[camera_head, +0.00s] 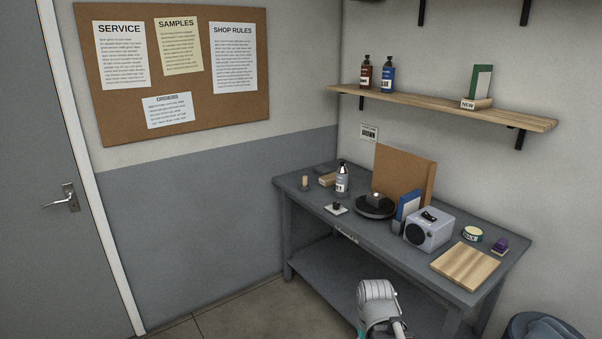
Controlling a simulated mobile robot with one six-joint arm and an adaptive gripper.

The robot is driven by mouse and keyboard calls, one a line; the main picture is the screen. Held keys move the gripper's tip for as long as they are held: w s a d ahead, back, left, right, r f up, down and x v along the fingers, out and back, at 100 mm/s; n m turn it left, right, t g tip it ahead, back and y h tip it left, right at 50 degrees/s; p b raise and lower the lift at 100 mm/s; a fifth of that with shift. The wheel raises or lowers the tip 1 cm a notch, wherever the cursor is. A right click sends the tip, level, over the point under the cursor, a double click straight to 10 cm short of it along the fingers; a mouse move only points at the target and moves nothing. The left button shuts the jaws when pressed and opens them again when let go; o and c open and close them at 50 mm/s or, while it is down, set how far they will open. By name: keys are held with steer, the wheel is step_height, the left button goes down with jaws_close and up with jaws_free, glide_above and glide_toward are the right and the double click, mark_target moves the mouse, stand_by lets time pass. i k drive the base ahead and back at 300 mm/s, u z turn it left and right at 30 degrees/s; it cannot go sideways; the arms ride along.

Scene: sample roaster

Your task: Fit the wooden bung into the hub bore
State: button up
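A small upright tan cylinder (305,182), which looks like the wooden bung, stands near the left end of the grey workbench (340,234). A dark round disc (374,207) with a paler raised hub (375,197) at its middle lies near the middle of the bench. The bore is too small to make out from here. Part of my arm shows at the bottom of the picture, in front of the bench and well away from both things. My gripper's fingers cannot be seen.
A bottle (342,179) and a wooden block (328,180) stand near the cylinder. A small pale plate with a dark knob (336,208) lies at the front edge. A brown board (404,175), blue box (408,204), grey radio-like box (429,228) and wooden board (465,266) stand rightward.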

mark_target(378, 199)
steer(key=u, duration=0.1)
steer(key=i, duration=1.05)
steer(key=u, duration=0.1)
